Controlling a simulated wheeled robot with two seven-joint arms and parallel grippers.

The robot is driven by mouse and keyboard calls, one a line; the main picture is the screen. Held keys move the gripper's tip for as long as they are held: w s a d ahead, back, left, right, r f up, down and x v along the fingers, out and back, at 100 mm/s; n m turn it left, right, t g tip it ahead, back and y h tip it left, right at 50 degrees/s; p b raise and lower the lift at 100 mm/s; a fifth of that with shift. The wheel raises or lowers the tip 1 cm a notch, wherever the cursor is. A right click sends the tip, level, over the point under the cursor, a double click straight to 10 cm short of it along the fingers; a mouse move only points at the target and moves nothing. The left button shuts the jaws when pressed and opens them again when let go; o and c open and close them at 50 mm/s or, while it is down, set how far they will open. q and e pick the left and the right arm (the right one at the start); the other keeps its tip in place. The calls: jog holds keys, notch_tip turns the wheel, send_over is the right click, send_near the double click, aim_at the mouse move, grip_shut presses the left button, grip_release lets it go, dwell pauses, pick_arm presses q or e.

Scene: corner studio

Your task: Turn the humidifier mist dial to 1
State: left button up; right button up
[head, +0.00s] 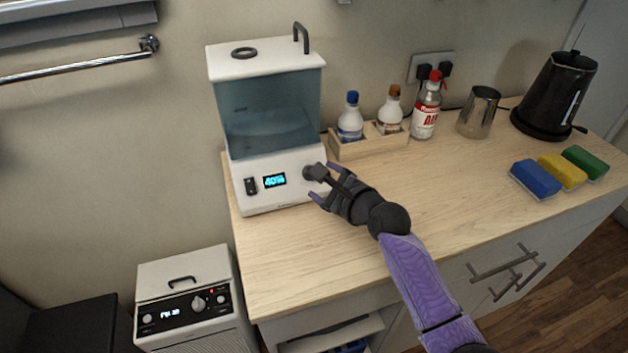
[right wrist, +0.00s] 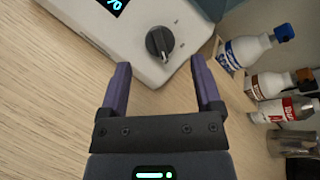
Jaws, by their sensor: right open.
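The humidifier (head: 265,160) is a white unit with a blue-tinted clear tank, standing at the left end of the wooden counter. Its front has a lit display (head: 274,180) that seems to read 40%, a black switch (head: 250,186) and a dark round mist dial (head: 309,172). My right gripper (head: 321,182) is in front of the dial and partly covers it in the head view. In the right wrist view the dial (right wrist: 159,42) lies just beyond the open, empty fingers (right wrist: 160,68), apart from them. Its raised grip bar shows, but no scale numbers are readable. My left gripper is out of view.
A wooden caddy (head: 371,148) with bottles stands right of the humidifier. Behind are a red-capped bottle (head: 426,106), metal cup (head: 478,112) and black kettle (head: 555,95). Coloured sponges (head: 560,171) lie at right. A white appliance (head: 187,268) with its own knob stands lower left. Mid-counter is clear.

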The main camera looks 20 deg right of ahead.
jog(key=b+x, duration=0.1)
jog(key=x, duration=0.1)
jog(key=shift+w+a+f, duration=0.1)
jog(key=shift+w+f, duration=0.2)
jog(key=shift+w, duration=0.05)
jog(key=shift+w+a, duration=0.1)
jog(key=shift+w, duration=0.1)
jog(key=shift+r, duration=0.1)
jog(key=c, duration=0.4)
grip_shut()
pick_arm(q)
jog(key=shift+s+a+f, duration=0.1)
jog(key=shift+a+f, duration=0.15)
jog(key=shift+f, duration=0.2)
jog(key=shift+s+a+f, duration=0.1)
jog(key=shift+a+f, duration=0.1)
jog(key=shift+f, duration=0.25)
pick_arm(e)
jog(key=shift+w, duration=0.1)
